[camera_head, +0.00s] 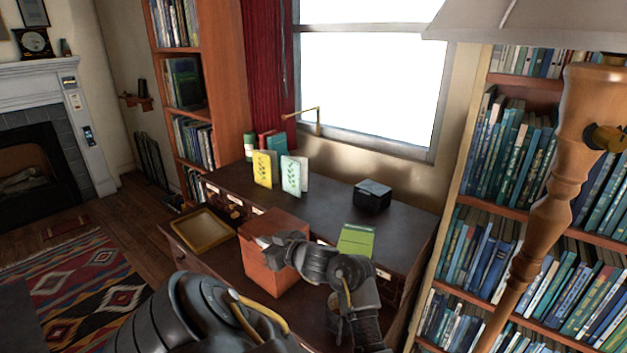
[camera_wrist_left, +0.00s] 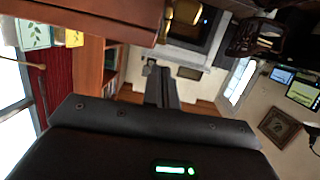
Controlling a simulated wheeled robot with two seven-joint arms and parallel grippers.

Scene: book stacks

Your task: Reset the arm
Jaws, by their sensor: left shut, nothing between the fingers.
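My left arm comes up from the bottom of the head view and bends over the front of the desk (camera_head: 335,213). My left gripper (camera_head: 263,242) is at the top of the reddish-brown box (camera_head: 268,268) and partly overlaps it in the picture. I cannot tell whether it touches the box. In the left wrist view the gripper's fingers (camera_wrist_left: 161,83) are together with nothing between them. My right gripper is not in view.
A yellow book (camera_head: 263,169) and a pale green book (camera_head: 291,174) stand on the desk. A black box (camera_head: 372,196), a green book (camera_head: 356,240) and a shallow tray (camera_head: 203,230) are nearby. A wooden lamp post (camera_head: 553,205) and bookshelf stand at right.

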